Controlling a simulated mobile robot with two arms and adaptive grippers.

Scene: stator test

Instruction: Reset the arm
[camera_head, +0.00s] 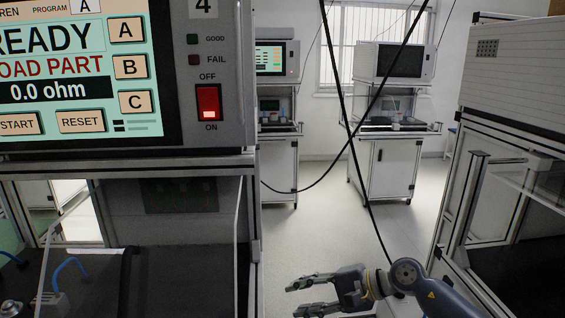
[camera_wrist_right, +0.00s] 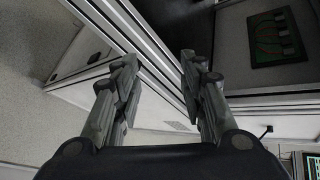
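My right gripper (camera_head: 300,298) reaches in from the lower right of the head view, over the floor of the aisle. Its fingers point left and stand apart with nothing between them. In the right wrist view the two fingers of the right gripper (camera_wrist_right: 157,75) are also spread and empty, with the frame of a station behind them. The right arm (camera_head: 408,275) is bent at a round joint near the bottom edge. My left gripper and left arm are not in the head view.
A test station with a lit screen (camera_head: 75,60) reading READY and a red switch (camera_head: 208,102) stands close at left. Another framed station (camera_head: 510,85) stands close at right, near my right arm. Two more stations (camera_head: 388,150) stand at the back. The aisle floor (camera_head: 310,220) is clear; black cables (camera_head: 345,110) cross the view.

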